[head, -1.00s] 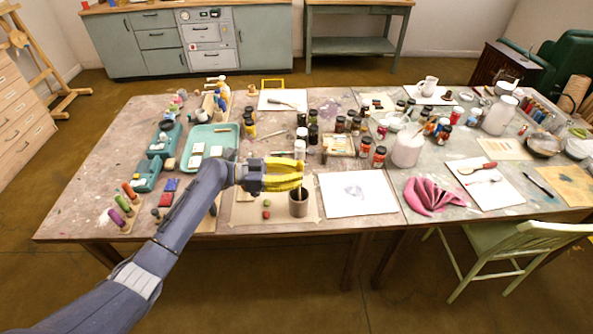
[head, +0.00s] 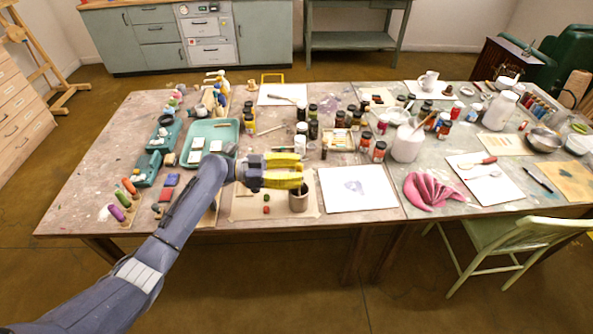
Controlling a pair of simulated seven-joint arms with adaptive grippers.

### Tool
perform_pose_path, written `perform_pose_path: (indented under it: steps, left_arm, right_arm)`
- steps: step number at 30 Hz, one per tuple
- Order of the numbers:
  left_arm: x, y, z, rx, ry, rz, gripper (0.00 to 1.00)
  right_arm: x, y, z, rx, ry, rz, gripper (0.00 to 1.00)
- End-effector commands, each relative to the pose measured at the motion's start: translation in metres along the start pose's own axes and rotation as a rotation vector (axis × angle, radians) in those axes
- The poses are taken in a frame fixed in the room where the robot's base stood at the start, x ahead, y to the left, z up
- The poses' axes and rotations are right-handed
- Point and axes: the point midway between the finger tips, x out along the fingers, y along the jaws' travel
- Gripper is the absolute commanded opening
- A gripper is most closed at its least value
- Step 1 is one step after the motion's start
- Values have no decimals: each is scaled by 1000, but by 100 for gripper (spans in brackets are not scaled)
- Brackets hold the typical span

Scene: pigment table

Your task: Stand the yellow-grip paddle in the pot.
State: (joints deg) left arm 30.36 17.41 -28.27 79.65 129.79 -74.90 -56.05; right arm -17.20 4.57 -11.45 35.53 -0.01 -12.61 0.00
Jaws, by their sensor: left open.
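The pot (head: 299,202), a small grey-brown cup, stands upright on a brown sheet near the table's front edge. My left gripper (head: 302,171) has yellow fingers. It reaches in from the left, just above the pot, with its fingers apart and pointing right. A thin dark stem (head: 299,188) shows at the pot's mouth under the fingertips. I cannot tell whether it is the yellow-grip paddle, since a yellow grip would blend with the yellow fingers. I cannot make out the paddle anywhere else. My right gripper is not in view.
A white sheet (head: 357,190) lies right of the pot. Small red and green blocks (head: 266,203) lie left of it. Several paint jars (head: 313,130) stand behind the gripper.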

Motion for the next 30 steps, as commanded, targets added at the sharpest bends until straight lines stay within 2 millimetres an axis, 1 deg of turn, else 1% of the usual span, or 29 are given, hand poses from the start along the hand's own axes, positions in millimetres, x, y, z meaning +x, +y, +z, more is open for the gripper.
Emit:
perform_pose_path:
  steps: [4, 8, 21, 25, 30]
  left_arm:
    - [-3, 0, 0, 0, -1, -1, 42]
    - [-15, 0, 1, 0, -2, -1, 42]
    - [-88, 0, 0, 0, -2, -1, 42]
    - [-104, 0, 1, -1, -1, -1, 42]
    - [-116, 0, 0, -1, -1, -1, 42]
  right_arm:
    - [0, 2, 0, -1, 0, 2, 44]
    - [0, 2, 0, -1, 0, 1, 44]
    - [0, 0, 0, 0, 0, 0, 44]
    - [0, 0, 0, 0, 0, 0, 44]
    - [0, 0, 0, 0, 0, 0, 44]
